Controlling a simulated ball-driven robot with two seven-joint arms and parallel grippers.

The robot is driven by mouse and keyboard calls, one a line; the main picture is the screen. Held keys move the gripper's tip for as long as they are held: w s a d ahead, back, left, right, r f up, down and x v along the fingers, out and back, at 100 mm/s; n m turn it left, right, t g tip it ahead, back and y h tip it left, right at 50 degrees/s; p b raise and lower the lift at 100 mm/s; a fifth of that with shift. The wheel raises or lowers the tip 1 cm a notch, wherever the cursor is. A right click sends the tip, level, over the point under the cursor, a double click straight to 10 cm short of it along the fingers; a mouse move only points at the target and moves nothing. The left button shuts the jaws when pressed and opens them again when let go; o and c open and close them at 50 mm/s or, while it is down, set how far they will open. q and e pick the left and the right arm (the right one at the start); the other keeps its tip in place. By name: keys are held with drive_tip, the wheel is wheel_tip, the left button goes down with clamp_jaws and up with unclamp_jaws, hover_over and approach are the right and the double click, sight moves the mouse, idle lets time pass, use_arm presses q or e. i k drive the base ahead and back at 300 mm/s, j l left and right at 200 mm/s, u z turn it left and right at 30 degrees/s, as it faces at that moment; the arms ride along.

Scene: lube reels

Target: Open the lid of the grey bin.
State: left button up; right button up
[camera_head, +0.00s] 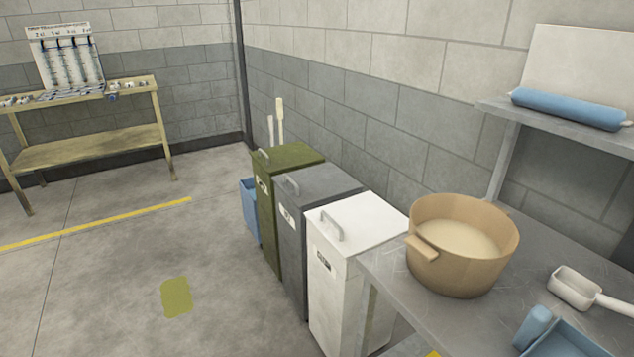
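The grey bin (292,245) stands in a row along the wall, between a green bin (265,215) and a white bin (332,300). Its lid (325,184) lies flat and looks shut. A light handle (292,187) stands up at the lid's left front edge. A small label is on its front, partly cut off by the white bin. The white bin hides much of the grey bin's right side. Neither of my grippers shows in the head view.
A metal table (400,296) at the right holds a tan tub (460,277), a white scoop (577,288) and a blue item (560,335). A blue container (250,208) stands beyond the green bin. The floor left of the bins is clear, with a yellow-green patch (176,297).

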sight(316, 184)
drive_tip(key=i+j+z, duration=0.1)
drive_tip(key=z, duration=0.75)
drive_tip(key=i+j+z, duration=0.3)
drive_tip(key=j, duration=0.15)
drive_tip(key=j+z, duration=0.3)
drive_tip(key=j, duration=0.2)
drive_tip(key=j+z, duration=0.3)
drive_tip(key=j, duration=0.2)
drive_tip(key=i, duration=0.05)
